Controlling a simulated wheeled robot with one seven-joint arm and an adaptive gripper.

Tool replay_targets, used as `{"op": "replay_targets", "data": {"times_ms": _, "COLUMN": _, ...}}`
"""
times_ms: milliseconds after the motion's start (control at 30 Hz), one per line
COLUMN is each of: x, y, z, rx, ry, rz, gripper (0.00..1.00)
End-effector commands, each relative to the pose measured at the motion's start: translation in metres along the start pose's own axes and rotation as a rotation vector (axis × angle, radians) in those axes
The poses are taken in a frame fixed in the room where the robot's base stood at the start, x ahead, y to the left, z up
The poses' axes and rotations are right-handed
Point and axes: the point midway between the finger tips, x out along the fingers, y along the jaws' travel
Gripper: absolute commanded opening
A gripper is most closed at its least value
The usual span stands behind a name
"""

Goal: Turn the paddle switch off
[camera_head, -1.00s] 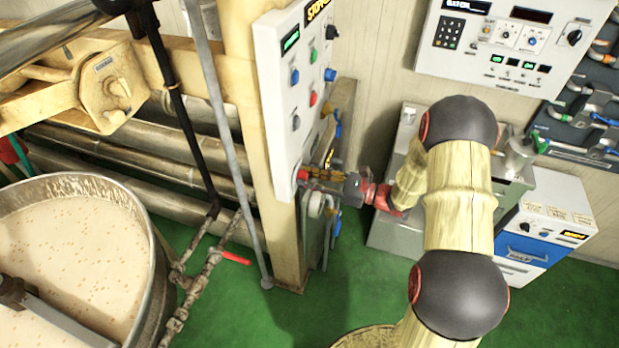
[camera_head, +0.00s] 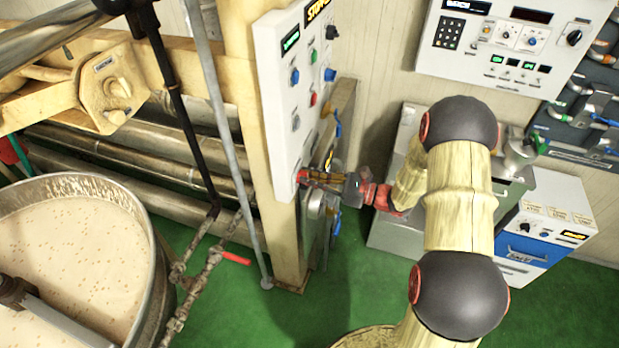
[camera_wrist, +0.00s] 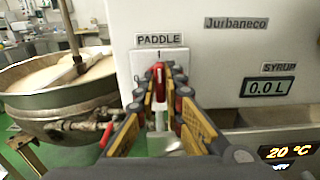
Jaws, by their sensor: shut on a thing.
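The paddle switch (camera_wrist: 160,82) is a red lever on a white plate under the PADDLE label (camera_wrist: 159,39) in the wrist view. A mark like "I" shows on the plate above the lever. In the head view the red switch (camera_head: 302,176) sits low on the white control box. My gripper (camera_wrist: 160,76) is shut on the red lever, with its yellow and black fingers on both sides of it. In the head view my gripper (camera_head: 312,179) reaches the box from the right. The lower part of the lever is partly hidden by the fingers.
The white control panel (camera_head: 287,90) with buttons stands on a cream post. A kettle (camera_head: 75,184) of pale mixture is at the left. A SYRUP display (camera_wrist: 270,87) reads 0.0 L. A steel cabinet and a blue-fronted unit (camera_head: 536,247) stand behind my arm.

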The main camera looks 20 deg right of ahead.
Motion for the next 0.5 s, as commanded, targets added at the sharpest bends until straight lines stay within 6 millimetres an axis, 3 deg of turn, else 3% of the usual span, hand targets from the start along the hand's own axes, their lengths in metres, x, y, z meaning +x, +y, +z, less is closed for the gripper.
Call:
{"op": "replay_targets", "data": {"times_ms": 267, "x": -0.0001, "y": 0.0004, "z": -0.0017, "rx": -0.095, "ry": 0.000, "rz": -0.001, "gripper": 0.00}}
{"op": "replay_targets", "data": {"times_ms": 500, "x": -0.0001, "y": 0.0012, "z": -0.0027, "rx": -0.285, "ry": 0.000, "rz": 0.000, "gripper": 0.00}}
